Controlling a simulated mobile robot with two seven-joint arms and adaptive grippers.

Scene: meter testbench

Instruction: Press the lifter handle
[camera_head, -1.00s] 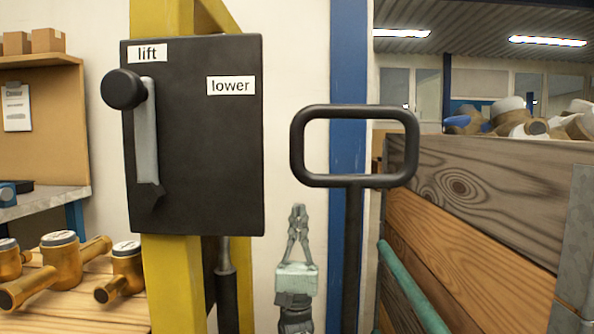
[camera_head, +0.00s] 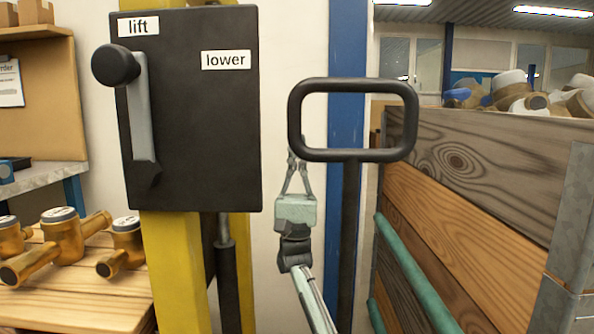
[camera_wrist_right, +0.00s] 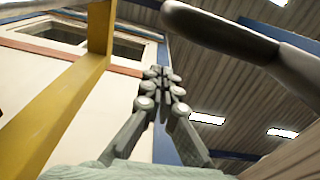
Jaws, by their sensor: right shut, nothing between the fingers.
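The lifter handle is a grey lever (camera_head: 142,118) with a round black knob (camera_head: 116,65) on a black control box (camera_head: 205,130). The knob end points up, beside the "lift" label (camera_head: 138,25); the "lower" label (camera_head: 226,60) is to the right. My right gripper (camera_head: 296,158) is right of the box, at the lower left corner of a black loop handle (camera_head: 352,155). Its fingers are shut and empty, pointing up, apart from the lever. In the right wrist view the closed fingers (camera_wrist_right: 158,78) show, but not the lever. My left gripper is not in view.
The black loop handle on its post stands close to my right gripper; a dark bar also crosses the right wrist view (camera_wrist_right: 220,32). A yellow post (camera_head: 172,270) carries the box. A wooden crate (camera_head: 480,170) stands right. Brass meters (camera_head: 65,237) lie on a wooden surface at left.

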